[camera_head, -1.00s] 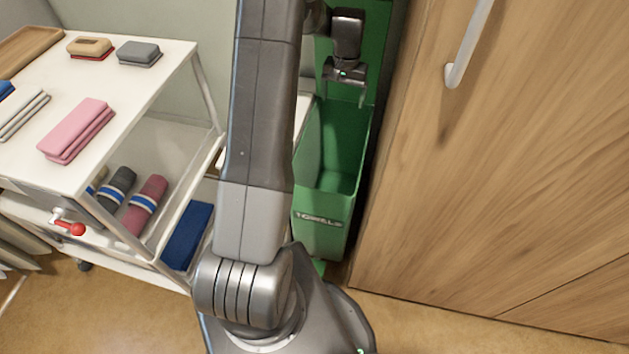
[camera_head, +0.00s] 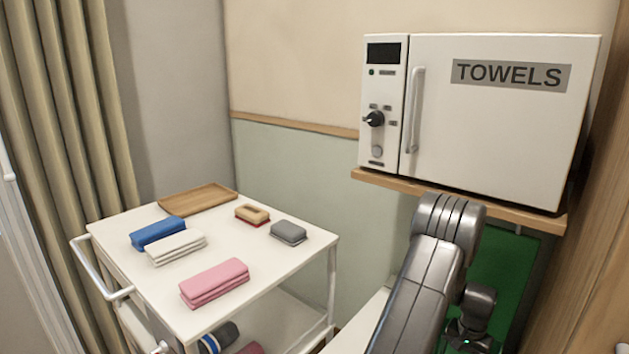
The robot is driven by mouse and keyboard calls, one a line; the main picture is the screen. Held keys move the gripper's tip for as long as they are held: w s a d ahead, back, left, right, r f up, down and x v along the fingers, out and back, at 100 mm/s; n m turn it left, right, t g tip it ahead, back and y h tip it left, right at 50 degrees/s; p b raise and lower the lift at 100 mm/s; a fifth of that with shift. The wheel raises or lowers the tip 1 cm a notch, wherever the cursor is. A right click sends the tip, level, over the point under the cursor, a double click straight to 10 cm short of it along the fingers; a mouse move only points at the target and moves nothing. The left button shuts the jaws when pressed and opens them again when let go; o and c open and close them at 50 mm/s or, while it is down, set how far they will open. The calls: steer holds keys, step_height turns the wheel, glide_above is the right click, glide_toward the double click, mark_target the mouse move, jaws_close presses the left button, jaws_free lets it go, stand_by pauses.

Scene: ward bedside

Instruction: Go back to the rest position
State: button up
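My arm rises from the bottom of the picture, bends at an elbow just below the towel cabinet and comes down on the right side. My gripper (camera_head: 468,342) is at the bottom edge, in front of the green bin (camera_head: 506,270). Its fingers are cut off by the picture edge, so I cannot see whether they are open or whether they hold anything. Only the upper back part of the bin shows.
A white cabinet (camera_head: 500,125) marked TOWELS sits shut on a wooden shelf (camera_head: 400,188) above my arm. A white trolley (camera_head: 255,285) at left carries folded blue, white, pink and grey cloths, a brush and a wooden tray (camera_head: 198,199). A wooden door stands at far right.

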steer(key=shift+r+p, duration=1.2)
steer(key=shift+r, duration=0.65)
